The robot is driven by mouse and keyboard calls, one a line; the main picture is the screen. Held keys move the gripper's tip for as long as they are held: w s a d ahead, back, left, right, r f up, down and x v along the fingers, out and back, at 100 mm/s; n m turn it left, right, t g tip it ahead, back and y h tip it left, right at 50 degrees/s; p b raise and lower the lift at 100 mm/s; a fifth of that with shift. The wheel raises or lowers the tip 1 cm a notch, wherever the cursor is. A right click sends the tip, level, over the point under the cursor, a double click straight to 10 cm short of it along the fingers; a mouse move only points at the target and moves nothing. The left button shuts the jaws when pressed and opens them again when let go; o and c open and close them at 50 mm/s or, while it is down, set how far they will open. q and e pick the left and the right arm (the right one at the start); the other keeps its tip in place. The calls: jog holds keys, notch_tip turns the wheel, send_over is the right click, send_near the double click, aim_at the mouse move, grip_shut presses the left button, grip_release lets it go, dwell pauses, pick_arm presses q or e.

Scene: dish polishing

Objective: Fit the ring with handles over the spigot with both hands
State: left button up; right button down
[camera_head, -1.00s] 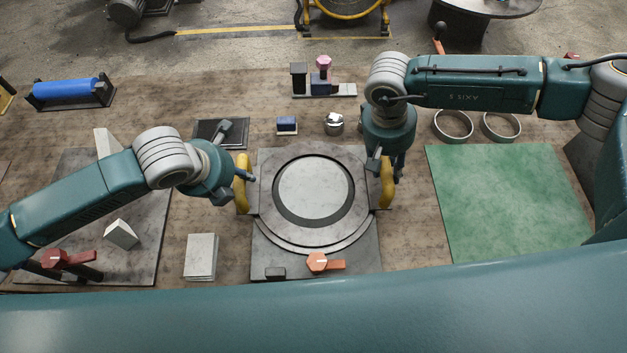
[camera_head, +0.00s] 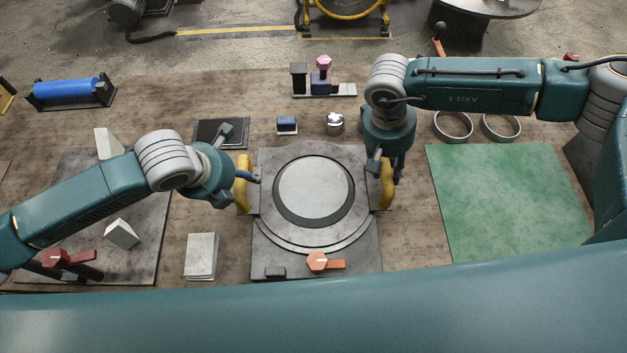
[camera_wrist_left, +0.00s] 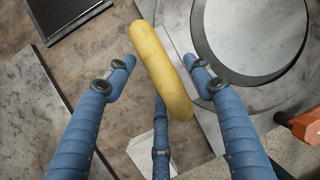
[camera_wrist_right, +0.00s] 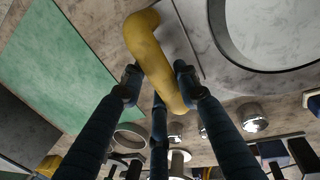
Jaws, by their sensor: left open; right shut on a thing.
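The ring (camera_head: 275,165) is a grey plate with a round opening and a yellow handle on each side. It sits around the pale round spigot (camera_head: 314,187); I cannot tell how far down it is seated. My left gripper (camera_head: 246,180) is open at the left yellow handle (camera_head: 241,190). In the left wrist view this handle (camera_wrist_left: 162,70) lies between the spread fingers (camera_wrist_left: 160,65). My right gripper (camera_head: 390,172) is shut on the right yellow handle (camera_head: 387,184). In the right wrist view the handle (camera_wrist_right: 150,55) runs between the fingers (camera_wrist_right: 158,75).
A green mat (camera_head: 505,205) lies at the right, with two grey rings (camera_head: 452,125) behind it. An orange knob (camera_head: 317,262) is at the front of the fixture. Pale blocks (camera_head: 201,256) stand at the left. A small blue block (camera_head: 287,124) and metal cup (camera_head: 334,123) stand behind.

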jog(key=shift+w+r, duration=0.1)
jog(key=shift+r, duration=0.05)
jog(key=c, duration=1.3)
grip_release()
pick_arm(q)
jog(key=v, duration=1.2)
jog(key=shift+r, duration=0.2)
pick_arm(e)
jog(key=shift+o, duration=0.5)
jog(key=shift+s, duration=0.2)
pick_arm(q)
jog(key=shift+w, duration=0.1)
pick_arm(e)
jog(key=shift+w+a+r, duration=0.1)
jog(key=shift+r, duration=0.2)
notch_tip(320, 180, up, 11)
jog(key=a, duration=0.2)
jog(key=shift+a, duration=0.15)
